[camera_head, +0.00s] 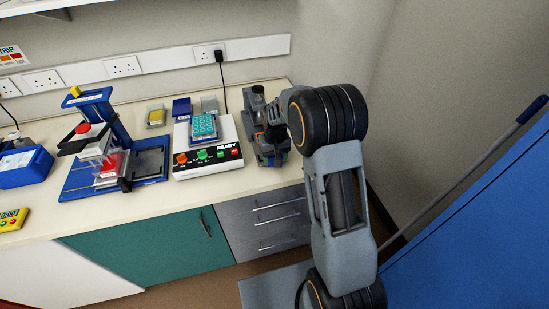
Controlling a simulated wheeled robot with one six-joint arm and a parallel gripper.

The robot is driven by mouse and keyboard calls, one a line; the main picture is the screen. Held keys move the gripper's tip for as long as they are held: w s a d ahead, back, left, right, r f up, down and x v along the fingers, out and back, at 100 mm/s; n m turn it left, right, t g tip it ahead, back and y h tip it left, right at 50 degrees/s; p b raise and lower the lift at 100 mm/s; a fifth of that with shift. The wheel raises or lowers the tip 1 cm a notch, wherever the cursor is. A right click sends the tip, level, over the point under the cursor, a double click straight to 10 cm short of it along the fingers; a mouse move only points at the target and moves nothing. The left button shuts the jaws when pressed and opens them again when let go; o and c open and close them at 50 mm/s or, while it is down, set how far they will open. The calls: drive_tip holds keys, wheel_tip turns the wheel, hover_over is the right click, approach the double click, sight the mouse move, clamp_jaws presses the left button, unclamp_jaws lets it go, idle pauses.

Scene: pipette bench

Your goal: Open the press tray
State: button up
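A blue-framed press (97,108) with a red knob on top stands on the left part of the bench, on a blue base plate (75,187). A clear-sided part with a red piece, which looks like the press tray (108,168), sits under the press head. I cannot tell how far out it is. A small dark block (125,184) is at its front right.
A white READY device (207,163) with a teal-topped plate (203,127) stands between the press and my gripper. Small yellow, blue and grey boxes stand behind it. A blue box (25,168) and a yellow device (13,219) are at left. Bare bench runs along the front.

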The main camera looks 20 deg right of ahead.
drive_tip(key=o, duration=1.3)
wheel_tip(320, 180, up, 14)
drive_tip(key=shift+f+b, duration=0.1)
drive_tip(key=shift+b, duration=0.75)
drive_tip(key=s+t, duration=0.1)
drive_tip(key=s, duration=0.6)
drive_tip(key=s+r+t, duration=0.1)
drive_tip(key=s+t, duration=0.1)
drive_tip(key=s, duration=0.6)
drive_tip(key=s+r+t, duration=0.1)
drive_tip(key=s, duration=0.6)
drive_tip(key=shift+s+a, duration=0.1)
drive_tip(key=shift+s, duration=0.05)
